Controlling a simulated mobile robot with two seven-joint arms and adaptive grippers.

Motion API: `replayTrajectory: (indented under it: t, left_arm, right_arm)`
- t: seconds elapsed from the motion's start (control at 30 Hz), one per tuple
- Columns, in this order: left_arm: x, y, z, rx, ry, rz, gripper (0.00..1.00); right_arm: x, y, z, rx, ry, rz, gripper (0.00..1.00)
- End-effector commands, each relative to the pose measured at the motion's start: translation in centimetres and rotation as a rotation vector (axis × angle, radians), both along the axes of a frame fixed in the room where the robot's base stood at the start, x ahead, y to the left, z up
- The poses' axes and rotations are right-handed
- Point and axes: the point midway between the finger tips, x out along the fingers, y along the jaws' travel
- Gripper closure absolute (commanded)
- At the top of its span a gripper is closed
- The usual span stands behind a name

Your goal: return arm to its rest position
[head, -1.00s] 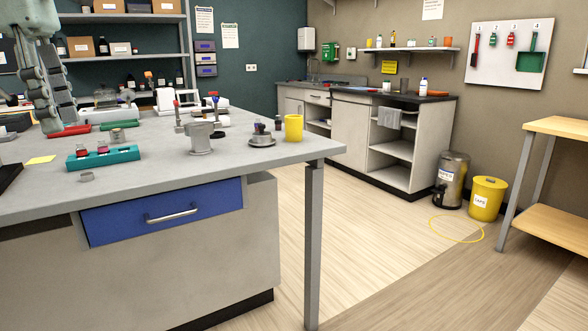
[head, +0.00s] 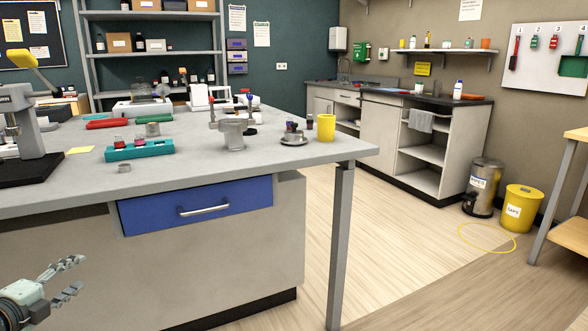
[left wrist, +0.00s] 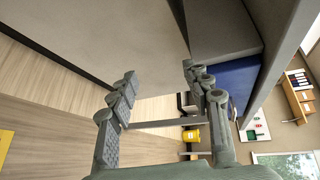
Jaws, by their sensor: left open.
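My left gripper (head: 68,279) is at the lower left of the head view, below the bench top and in front of the bench's grey side panel. Its two fingers are spread apart with nothing between them. In the left wrist view the open fingers (left wrist: 160,95) frame empty space, with the floor and a yellow bin beyond. The bench (head: 230,170) stands close behind the gripper in the head view. My right gripper does not show.
A blue drawer (head: 197,205) with a metal handle sits shut under the bench top. The floor (head: 400,240) right of the bench is mostly clear.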

Motion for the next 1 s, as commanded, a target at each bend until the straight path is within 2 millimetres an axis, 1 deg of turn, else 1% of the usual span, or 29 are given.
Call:
replayTrajectory:
  t: [0.03,0.07,0.1,0.17,0.2,0.27,0.3,0.37,0.4,0.47,0.5,0.57,0.6,0.7,0.73,0.8,0.83,0.9,1.0]
  left_arm:
    - [-1.6,-0.3,-3.7,-0.115,0.03,0.103,0.51]
    - [-2.6,-0.5,-5.7,-0.177,0.052,0.166,0.51]
    - [-4.0,-0.8,-8.5,-0.258,0.082,0.248,0.51]
    - [-6.2,-1.9,-12.3,-0.371,0.131,0.365,0.51]
    - [-7.7,-2.9,-14.8,-0.446,0.166,0.438,0.51]
    - [-9.9,-4.8,-18.3,-0.55,0.22,0.546,0.51]
    - [-11.5,-6.4,-20.4,-0.615,0.259,0.613,0.51]
    - [-13.8,-9.0,-23.4,-0.712,0.321,0.713,0.51]
    - [-15.4,-10.9,-25.1,-0.771,0.364,0.775,0.51]
    - [-17.7,-14.1,-27.4,-0.856,0.43,0.866,0.51]
    - [-19.1,-16.2,-28.6,-0.906,0.474,0.921,0.51]
    - [-20.9,-19.3,-30.0,-0.972,0.536,0.994,0.51]
    - [-22.1,-21.1,-30.7,-1.008,0.576,1.036,0.51]
    - [-24.2,-25.0,-31.7,-1.077,0.654,1.117,0.51]
    - [-24.6,-25.8,-31.9,-1.09,0.672,1.132,0.51]
    - [-25.4,-27.2,-32.2,-1.112,0.703,1.162,0.51]
    - [-25.6,-27.7,-32.2,-1.118,0.712,1.171,0.51]
    - [-25.9,-28.2,-32.3,-1.126,0.724,1.181,0.51]
    - [-26.0,-28.3,-32.3,-1.127,0.727,1.184,0.51]
  right_arm:
    - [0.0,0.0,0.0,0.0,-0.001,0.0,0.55]
    - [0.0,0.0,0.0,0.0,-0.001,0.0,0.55]
    - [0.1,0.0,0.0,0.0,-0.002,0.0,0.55]
    - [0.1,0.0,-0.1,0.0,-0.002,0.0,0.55]
    - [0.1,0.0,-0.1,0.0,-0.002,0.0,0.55]
    - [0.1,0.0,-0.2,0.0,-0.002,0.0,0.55]
    - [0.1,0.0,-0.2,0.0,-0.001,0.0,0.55]
    - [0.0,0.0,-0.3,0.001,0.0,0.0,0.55]
    - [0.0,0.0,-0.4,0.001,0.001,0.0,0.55]
    - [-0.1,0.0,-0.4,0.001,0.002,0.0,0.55]
    - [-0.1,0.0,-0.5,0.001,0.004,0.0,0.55]
    - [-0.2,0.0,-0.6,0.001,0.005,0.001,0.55]
    - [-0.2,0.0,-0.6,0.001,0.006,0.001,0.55]
    - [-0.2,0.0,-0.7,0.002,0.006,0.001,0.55]
    - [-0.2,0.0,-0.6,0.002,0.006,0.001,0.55]
    - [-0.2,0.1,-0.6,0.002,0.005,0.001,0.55]
    - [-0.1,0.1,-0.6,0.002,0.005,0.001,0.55]
    - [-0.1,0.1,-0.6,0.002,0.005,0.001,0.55]
    - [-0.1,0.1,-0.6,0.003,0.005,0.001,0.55]
